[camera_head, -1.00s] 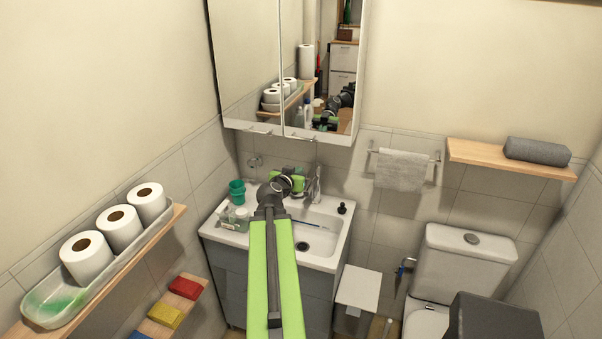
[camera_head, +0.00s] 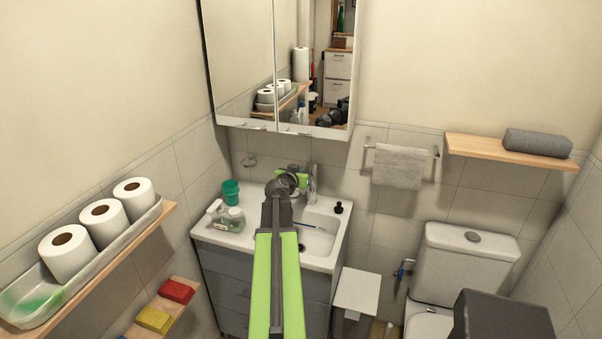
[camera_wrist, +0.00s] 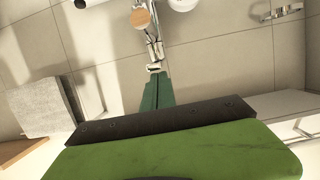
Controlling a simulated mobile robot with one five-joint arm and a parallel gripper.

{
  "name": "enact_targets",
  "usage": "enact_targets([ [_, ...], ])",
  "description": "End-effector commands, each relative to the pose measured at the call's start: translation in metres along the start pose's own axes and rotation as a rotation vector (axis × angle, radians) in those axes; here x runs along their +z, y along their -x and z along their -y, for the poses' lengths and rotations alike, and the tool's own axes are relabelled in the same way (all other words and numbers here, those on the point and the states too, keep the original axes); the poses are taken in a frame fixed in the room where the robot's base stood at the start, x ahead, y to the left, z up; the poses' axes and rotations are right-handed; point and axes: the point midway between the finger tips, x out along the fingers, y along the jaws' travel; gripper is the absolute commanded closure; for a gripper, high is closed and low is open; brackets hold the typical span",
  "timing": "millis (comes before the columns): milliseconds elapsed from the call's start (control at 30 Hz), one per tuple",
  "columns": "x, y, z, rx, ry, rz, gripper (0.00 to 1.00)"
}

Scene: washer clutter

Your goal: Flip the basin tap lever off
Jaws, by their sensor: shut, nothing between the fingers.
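The chrome basin tap (camera_head: 313,182) stands upright at the back of the white basin. In the wrist view a chrome fitting (camera_wrist: 153,45), which looks like the tap, shows just beyond my fingertips. My gripper (camera_head: 303,178) is beside the tap on its left, partly hidden behind my wrist joint. In the wrist view my gripper (camera_wrist: 155,88) is shut and empty, its green fingers pointing at the chrome part. The tip and the chrome part look very close; I cannot tell whether they touch. The lever's angle is not clear.
A green cup (camera_head: 231,191) and clear bottles (camera_head: 229,217) stand on the basin's left side; a small dark bottle (camera_head: 338,208) stands right. A mirror cabinet (camera_head: 300,131) hangs above. A towel (camera_head: 398,166) hangs to the right on the wall.

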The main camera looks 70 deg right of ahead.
Motion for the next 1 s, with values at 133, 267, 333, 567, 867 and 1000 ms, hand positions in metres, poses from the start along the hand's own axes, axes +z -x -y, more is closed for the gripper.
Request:
enact_targets([
  [133,0.006,-0.001,0.000,0.000,0.000,0.000,1.00],
  [267,0.021,-0.001,0.000,-0.001,-0.001,0.001,1.00],
  [333,0.022,-0.001,0.000,0.001,-0.003,0.004,1.00],
  [567,0.022,0.000,0.001,0.000,-0.005,0.006,1.00],
  [867,-0.023,0.017,0.003,-0.011,0.001,-0.009,1.00],
  [1000,-0.029,0.042,0.004,-0.019,0.006,-0.017,1.00],
])
